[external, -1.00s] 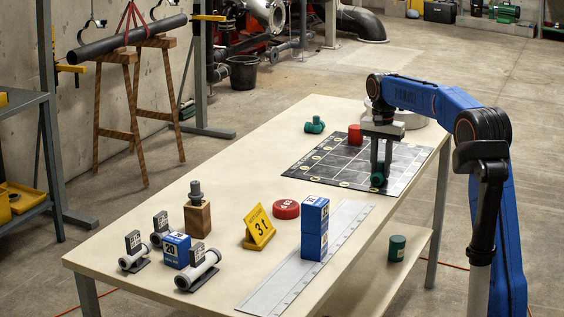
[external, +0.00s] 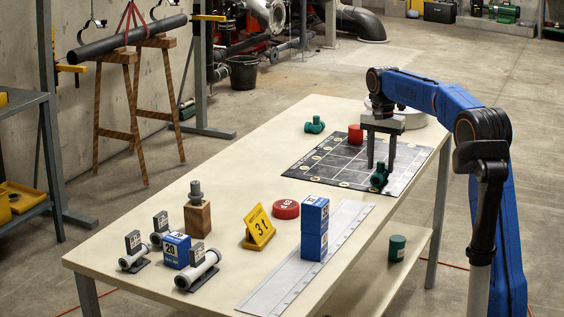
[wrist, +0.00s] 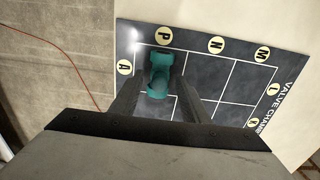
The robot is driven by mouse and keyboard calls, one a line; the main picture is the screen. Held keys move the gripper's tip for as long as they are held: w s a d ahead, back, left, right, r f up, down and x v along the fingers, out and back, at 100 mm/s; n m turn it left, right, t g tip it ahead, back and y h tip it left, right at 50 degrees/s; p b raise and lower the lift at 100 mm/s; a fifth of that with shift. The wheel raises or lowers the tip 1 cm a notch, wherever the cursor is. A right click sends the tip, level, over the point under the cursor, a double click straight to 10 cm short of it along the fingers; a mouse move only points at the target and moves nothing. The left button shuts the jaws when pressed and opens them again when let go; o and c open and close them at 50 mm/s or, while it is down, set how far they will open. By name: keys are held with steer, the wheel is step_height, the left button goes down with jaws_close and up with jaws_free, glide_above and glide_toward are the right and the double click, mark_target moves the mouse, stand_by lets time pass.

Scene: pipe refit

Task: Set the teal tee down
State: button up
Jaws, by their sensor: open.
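A teal tee (external: 379,177) rests on the dark gridded mat (external: 335,178), near the mat's front right edge. In the wrist view the tee (wrist: 159,76) lies in a grid cell below the letter P. My gripper (external: 381,166) is open just above the tee, its two fingers spread apart. In the wrist view the fingers (wrist: 160,100) stand on either side of the tee, with a gap to it. A second teal tee (external: 314,125) lies on the table beyond the mat's far left corner.
A red cylinder (external: 355,134) stands at the mat's back edge. A green can (external: 397,247) is on the lower shelf.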

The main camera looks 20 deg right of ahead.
mark_target(381, 162)
step_height(381, 162, up, 9)
steer(key=shift+r, duration=0.6)
steer(key=shift+s, duration=0.1)
steer(key=s+d+f+n+t, duration=0.1)
steer(key=s+n, duration=0.1)
steer(key=s, duration=1.1)
steer(key=s+d+f+n+t, duration=0.1)
steer(key=s+f+n, duration=0.15)
steer(key=s, duration=1.05)
steer(key=s+f+n+t, duration=0.1)
steer(key=s+f+n, duration=0.1)
steer(key=s+f, duration=0.7)
steer(key=s+d+f+n+t, duration=0.1)
steer(key=s+f+n, duration=0.1)
steer(key=s+f, duration=0.7)
steer(key=s, duration=0.5)
steer(key=shift+d+t, duration=0.25)
steer(key=shift+t, duration=0.15)
steer(key=shift+n, duration=0.25)
